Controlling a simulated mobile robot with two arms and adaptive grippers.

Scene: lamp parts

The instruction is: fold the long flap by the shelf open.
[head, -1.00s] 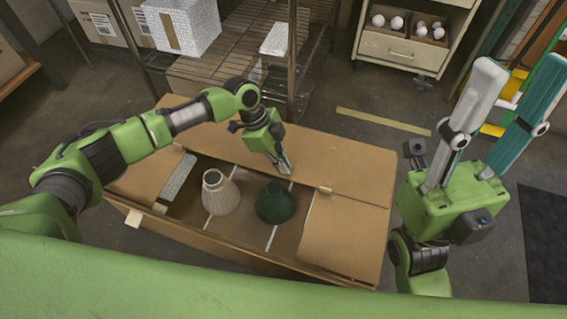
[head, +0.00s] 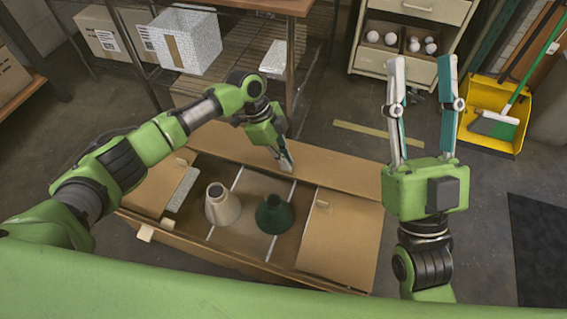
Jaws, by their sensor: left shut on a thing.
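A cardboard box (head: 240,262) stands open-topped on the floor. Its long flap (head: 340,174) runs along the far side, toward the wire shelf. My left gripper (head: 287,165) is shut on the near edge of this flap, around its middle. The flap appears partly raised; its exact angle is hard to tell. My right gripper (head: 423,75) is open and empty, pointing away beyond the box's right end.
The short right flap (head: 340,238) and short left flap (head: 156,186) lie at the box's ends. The wire shelf (head: 235,45) stands behind the box, close to it. A drawer cabinet (head: 408,62) and yellow dustpan (head: 493,118) stand at the back right.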

